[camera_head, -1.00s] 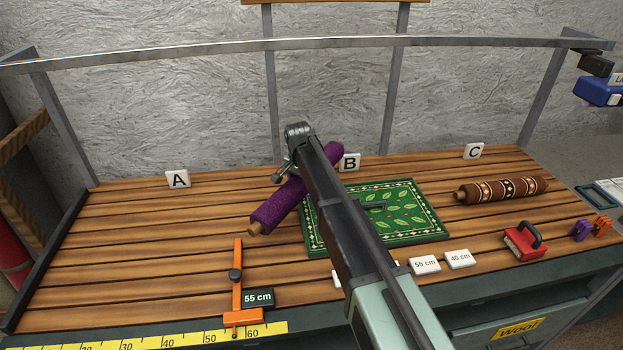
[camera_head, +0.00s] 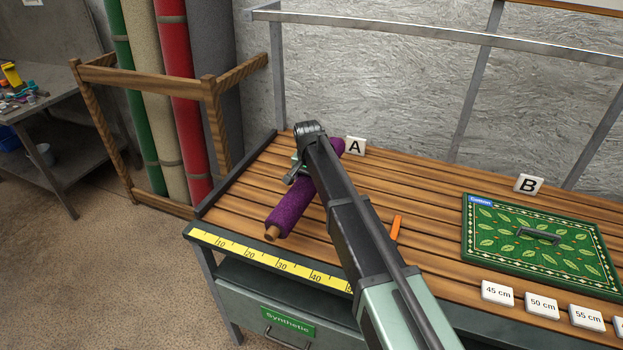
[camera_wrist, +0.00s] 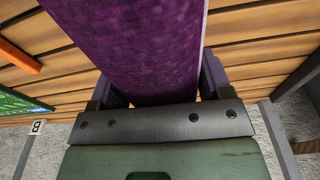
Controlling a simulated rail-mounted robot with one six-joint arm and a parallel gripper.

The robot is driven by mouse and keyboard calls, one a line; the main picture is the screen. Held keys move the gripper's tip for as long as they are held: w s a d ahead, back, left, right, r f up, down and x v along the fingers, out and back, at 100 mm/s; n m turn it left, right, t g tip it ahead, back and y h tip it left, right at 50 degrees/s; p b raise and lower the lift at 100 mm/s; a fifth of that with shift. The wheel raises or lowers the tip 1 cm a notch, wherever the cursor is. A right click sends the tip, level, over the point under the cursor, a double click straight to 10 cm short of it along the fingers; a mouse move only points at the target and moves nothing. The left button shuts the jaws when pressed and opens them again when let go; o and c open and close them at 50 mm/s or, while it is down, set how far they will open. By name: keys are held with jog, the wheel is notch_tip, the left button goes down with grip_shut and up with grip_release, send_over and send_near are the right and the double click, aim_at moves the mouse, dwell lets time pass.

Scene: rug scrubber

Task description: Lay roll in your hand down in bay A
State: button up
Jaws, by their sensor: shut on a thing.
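A purple roll (camera_head: 292,206) with a wooden core end is held in my gripper (camera_head: 303,168), at the left end of the slatted bench, in front of the A sign (camera_head: 355,146). In the wrist view the purple roll (camera_wrist: 135,45) lies between the two jaws of my gripper (camera_wrist: 157,95), which are shut on it. The roll slants, its near end toward the bench's front edge. My arm hides part of the slats to its right. I cannot tell how high the roll is above the slats.
A yellow ruler (camera_head: 265,258) runs along the bench's front edge. An orange stop (camera_head: 395,229) shows beside my arm. A green leaf-patterned rug (camera_head: 540,243) lies by the B sign (camera_head: 528,184). A wooden rack (camera_head: 155,85) stands left of the bench, with upright rolls behind it.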

jog(key=shift+s+a, duration=0.1)
jog(key=shift+a, duration=0.6)
jog(key=shift+d+n, duration=0.2)
jog(key=shift+n, duration=0.1)
jog(key=shift+f+b, duration=0.3)
jog(key=shift+b, duration=0.05)
notch_tip(320, 180, down, 6)
jog(key=b, duration=0.6)
jog(key=shift+f, duration=0.1)
jog(key=shift+f+b, duration=0.6)
jog(key=shift+b, duration=0.1)
jog(key=o, duration=1.7)
jog(key=shift+r, duration=0.1)
jog(key=shift+c, duration=0.2)
jog(key=r+p, duration=0.3)
jog(key=s+r+p, duration=0.1)
jog(key=r+p, duration=0.7)
jog(key=shift+s+a, duration=0.15)
jog(key=shift+a, duration=0.05)
jog(key=shift+f, duration=0.1)
